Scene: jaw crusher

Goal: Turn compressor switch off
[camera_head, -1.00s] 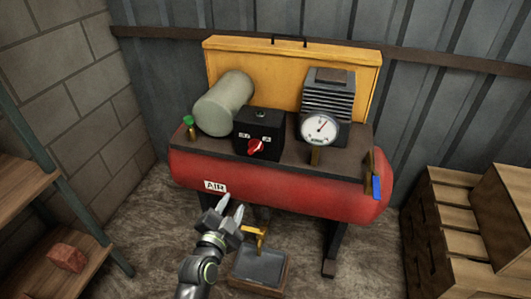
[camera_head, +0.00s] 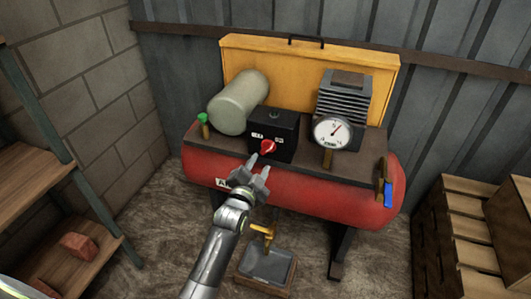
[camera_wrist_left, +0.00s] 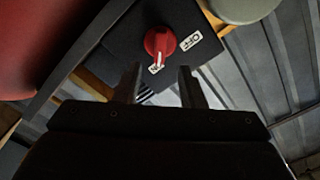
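The compressor (camera_head: 330,193) is a red tank with a dark top plate. Its black switch box (camera_head: 285,127) carries a red rotary knob (camera_head: 267,147) on the front. In the left wrist view the red knob (camera_wrist_left: 160,41) has a white pointer aimed at a small label, apart from the OFF label (camera_wrist_left: 190,41). My left gripper (camera_head: 260,165) is open and empty, just below and in front of the knob, not touching it. In the left wrist view its two fingers (camera_wrist_left: 160,85) stand apart near the knob. My right gripper is not in view.
A gauge (camera_head: 333,131) stands right of the switch box, with a grey cylinder (camera_head: 238,102) left of it. A green-topped valve (camera_head: 203,121) and a blue-handled valve (camera_head: 387,190) sit at the tank's ends. Shelves (camera_head: 35,170) stand left, wooden crates (camera_head: 460,235) right.

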